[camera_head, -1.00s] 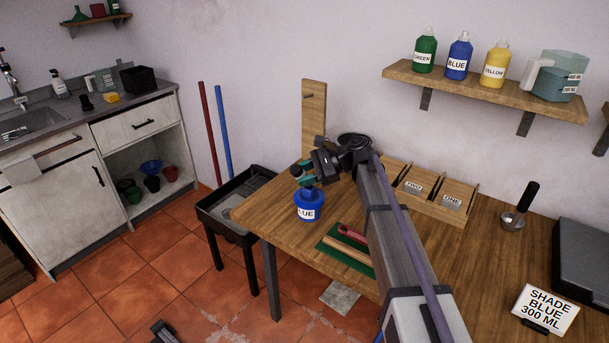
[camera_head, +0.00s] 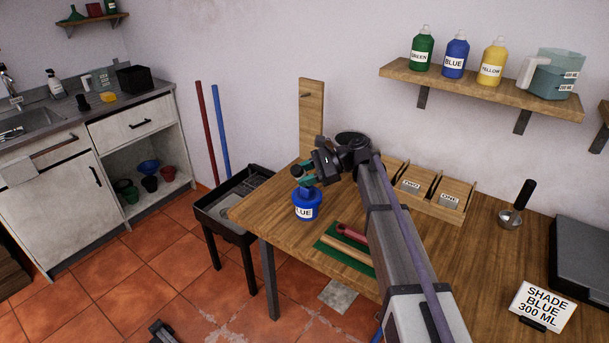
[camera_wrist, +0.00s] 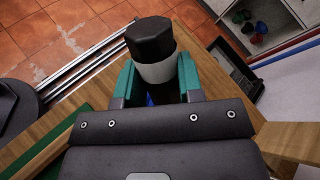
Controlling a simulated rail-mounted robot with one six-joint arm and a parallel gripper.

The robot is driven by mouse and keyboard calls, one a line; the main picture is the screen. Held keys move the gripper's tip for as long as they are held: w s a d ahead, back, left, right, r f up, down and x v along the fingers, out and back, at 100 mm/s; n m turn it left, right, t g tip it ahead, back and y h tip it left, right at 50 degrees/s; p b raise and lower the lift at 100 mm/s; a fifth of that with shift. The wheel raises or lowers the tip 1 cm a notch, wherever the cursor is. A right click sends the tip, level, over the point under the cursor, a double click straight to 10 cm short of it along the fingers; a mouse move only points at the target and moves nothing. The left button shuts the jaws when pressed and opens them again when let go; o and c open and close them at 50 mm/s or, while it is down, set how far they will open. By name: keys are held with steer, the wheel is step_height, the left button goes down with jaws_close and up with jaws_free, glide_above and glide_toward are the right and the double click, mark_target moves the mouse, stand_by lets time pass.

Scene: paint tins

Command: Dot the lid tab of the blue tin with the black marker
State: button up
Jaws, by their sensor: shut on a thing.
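The blue tin (camera_head: 306,208), labelled BLUE, stands upright on the left end of the wooden table. My gripper (camera_head: 303,180) is directly over it, pointing down, its teal fingers close to the tin's top. In the wrist view my gripper (camera_wrist: 156,78) is shut on the marker (camera_wrist: 150,40), which has a black end and a white body between the fingers. Only a sliver of blue (camera_wrist: 150,100) shows below, between the fingers. The lid tab and the marker's tip are hidden, so I cannot tell whether they touch.
A green mat (camera_head: 326,243) with a wooden stick and a red-handled tool lies right of the tin. Wooden trays (camera_head: 430,205) marked TWO and ONE stand behind my arm. A card (camera_head: 543,306) reads SHADE BLUE 300 ML.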

steer(key=shift+w+a, duration=0.15)
steer(key=shift+a, duration=0.05)
steer(key=shift+r+p, duration=0.55)
steer(key=shift+p, duration=0.05)
step_height(320, 180, up, 5)
steer(key=p, duration=0.5)
